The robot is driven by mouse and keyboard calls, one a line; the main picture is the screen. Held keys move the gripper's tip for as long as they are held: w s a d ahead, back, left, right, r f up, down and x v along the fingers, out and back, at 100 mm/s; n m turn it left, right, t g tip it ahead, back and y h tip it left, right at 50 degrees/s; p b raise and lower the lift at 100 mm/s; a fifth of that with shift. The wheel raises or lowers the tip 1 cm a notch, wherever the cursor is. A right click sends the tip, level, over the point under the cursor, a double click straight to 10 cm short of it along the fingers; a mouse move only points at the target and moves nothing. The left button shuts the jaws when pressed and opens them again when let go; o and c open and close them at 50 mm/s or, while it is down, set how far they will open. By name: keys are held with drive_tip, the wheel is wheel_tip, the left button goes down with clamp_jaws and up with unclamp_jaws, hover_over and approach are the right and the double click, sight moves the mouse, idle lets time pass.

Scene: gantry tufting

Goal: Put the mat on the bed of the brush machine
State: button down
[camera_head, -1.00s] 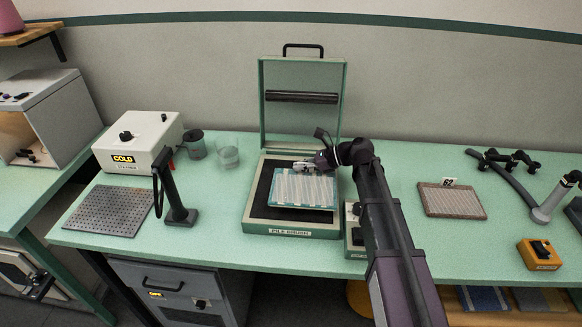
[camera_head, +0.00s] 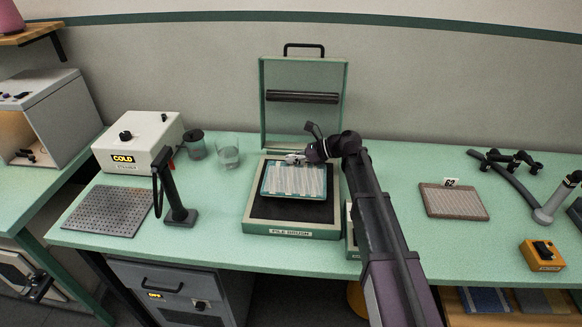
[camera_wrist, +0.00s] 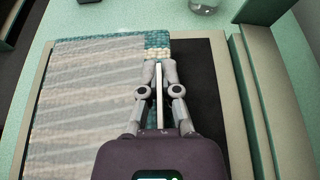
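The mat (camera_head: 293,182), teal with pale grey stripes, is over the dark bed (camera_head: 290,212) of the green brush machine (camera_head: 291,232), whose lid (camera_head: 303,115) stands open. In the wrist view, the mat (camera_wrist: 85,105) fills the left, with the dark bed (camera_wrist: 205,90) bare on the right. A strip of bed also shows in front of the mat in the head view. My gripper (camera_head: 293,158) is at the mat's far edge. In the wrist view, its fingers (camera_wrist: 159,75) are closed about a thin pale strip at that edge. I cannot tell whether the mat touches the bed.
A perforated plate (camera_head: 108,211), a steamer box (camera_head: 138,143), a black post (camera_head: 180,216), a dark cup (camera_head: 195,145) and a glass (camera_head: 228,151) stand left. A brownish mat marked 62 (camera_head: 453,202) and an orange switch box (camera_head: 541,255) lie right.

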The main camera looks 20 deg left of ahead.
sight(297, 164)
drive_tip(key=shift+f+b, duration=1.2)
drive_tip(key=shift+f, duration=0.35)
drive_tip(key=shift+f, duration=0.15)
drive_tip(key=c, duration=0.8)
unclamp_jaws()
drive_tip(key=shift+r, duration=0.2)
drive_tip(key=shift+d+r, duration=0.1)
drive_tip(key=shift+d, duration=0.05)
drive_tip(key=p+v, duration=0.4)
drive_tip(key=v, duration=0.6)
drive_tip(key=shift+d+r, duration=0.1)
drive_tip(key=shift+d, duration=0.15)
drive_tip(key=shift+w+d+r+p, duration=0.15)
drive_tip(key=shift+d+p, duration=0.15)
drive_tip(key=shift+d, duration=0.3)
